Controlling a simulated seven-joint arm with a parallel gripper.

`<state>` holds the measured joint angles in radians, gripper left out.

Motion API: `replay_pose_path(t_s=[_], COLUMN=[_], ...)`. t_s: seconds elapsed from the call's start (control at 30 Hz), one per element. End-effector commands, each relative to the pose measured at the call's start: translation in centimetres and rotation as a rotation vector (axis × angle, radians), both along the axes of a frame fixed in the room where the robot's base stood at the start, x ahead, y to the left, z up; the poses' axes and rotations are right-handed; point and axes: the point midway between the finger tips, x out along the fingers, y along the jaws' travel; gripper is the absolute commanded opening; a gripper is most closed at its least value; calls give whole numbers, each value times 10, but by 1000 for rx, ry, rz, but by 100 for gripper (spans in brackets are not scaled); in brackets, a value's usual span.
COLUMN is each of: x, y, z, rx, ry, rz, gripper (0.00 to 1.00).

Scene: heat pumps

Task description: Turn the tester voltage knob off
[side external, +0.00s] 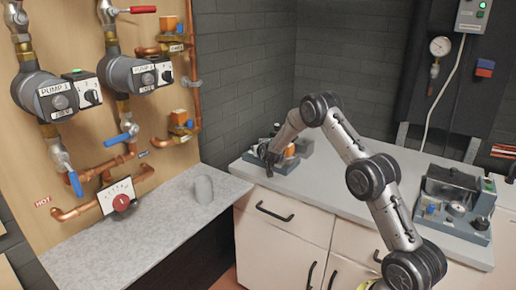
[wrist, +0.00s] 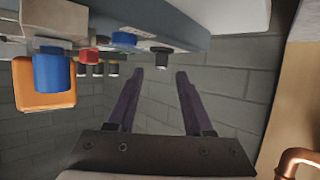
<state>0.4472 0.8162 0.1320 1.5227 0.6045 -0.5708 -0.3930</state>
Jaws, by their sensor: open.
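My gripper (side external: 270,160) is open and empty at the left end of the counter, beside a small unit with orange and white parts (side external: 292,150). In the wrist view, its two dark fingers (wrist: 160,73) point toward a grey-blue unit (wrist: 190,32), which appears upside down. A small black knob-like part (wrist: 160,53) hangs near the fingertips, apart from them. A large blue knob (wrist: 53,72), a red one (wrist: 88,56) and a small blue one (wrist: 124,39) are farther left. No voltage label is readable, so I cannot tell which is the voltage knob.
A grey device with a dark lid (side external: 453,200) stands on the counter (side external: 325,195) at right. A pump panel (side external: 70,120) with copper pipes and a red-knobbed dial (side external: 121,202) is at left. The middle counter is clear.

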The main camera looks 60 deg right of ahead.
Motion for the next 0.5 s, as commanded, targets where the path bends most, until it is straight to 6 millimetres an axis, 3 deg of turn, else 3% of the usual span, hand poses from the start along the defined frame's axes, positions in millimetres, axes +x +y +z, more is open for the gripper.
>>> replay_pose_path(t_s=[0.2, 0.5], x=[20, 29], y=[-19, -29], z=[-12, -17], rx=[1, 1], ry=[0, -1], rz=[0, 1], gripper=[51, 51])
